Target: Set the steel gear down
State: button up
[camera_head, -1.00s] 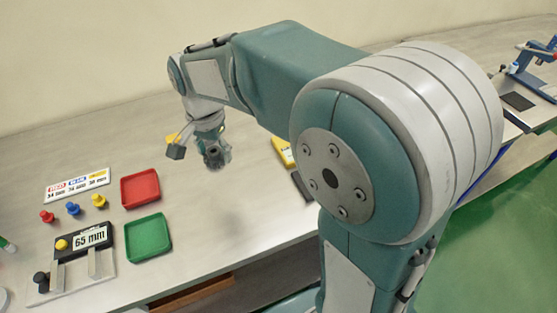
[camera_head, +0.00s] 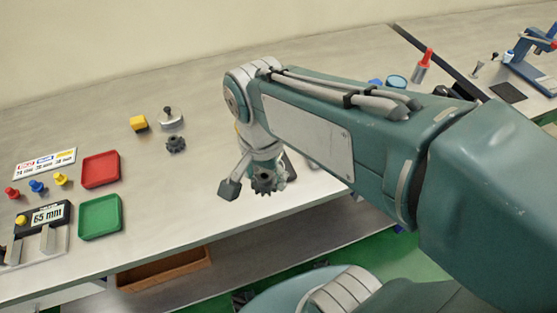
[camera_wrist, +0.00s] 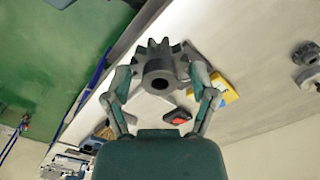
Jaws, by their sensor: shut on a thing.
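My gripper (camera_wrist: 161,78) is shut on a dark grey toothed gear, the steel gear (camera_wrist: 160,70), with a finger on each side. The gear's hub and round bore face the wrist camera. In the head view the gear (camera_head: 267,183) hangs below my wrist, over the bench's front part; its height above the top is hard to judge. A second dark gear (camera_head: 176,145) lies apart on the bench, left of my gripper.
Red (camera_head: 100,169) and green (camera_head: 100,217) trays lie left. An open brown box (camera_head: 165,270) sits below the bench.

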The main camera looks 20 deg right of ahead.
jog(key=w+d+f, duration=0.1)
jog(key=w+f, duration=0.2)
jog(key=w+d+f, duration=0.2)
jog(key=w, duration=0.2)
jog(key=w+d+f, duration=0.2)
jog(key=w+f, duration=0.1)
jog(key=w, duration=0.1)
jog(key=shift+w+f, duration=0.25)
jog(key=shift+f, duration=0.05)
jog(key=shift+w+f, duration=0.15)
jog(key=shift+f, duration=0.05)
jog(key=f, duration=0.3)
jog(key=shift+w+d+f, duration=0.1)
jog(key=shift+w+d, duration=0.1)
jog(key=shift+d, duration=0.05)
jog(key=shift+d+f, duration=0.15)
jog(key=o, duration=1.2)
jog(key=shift+a+f, duration=0.1)
jog(key=shift+a, duration=0.2)
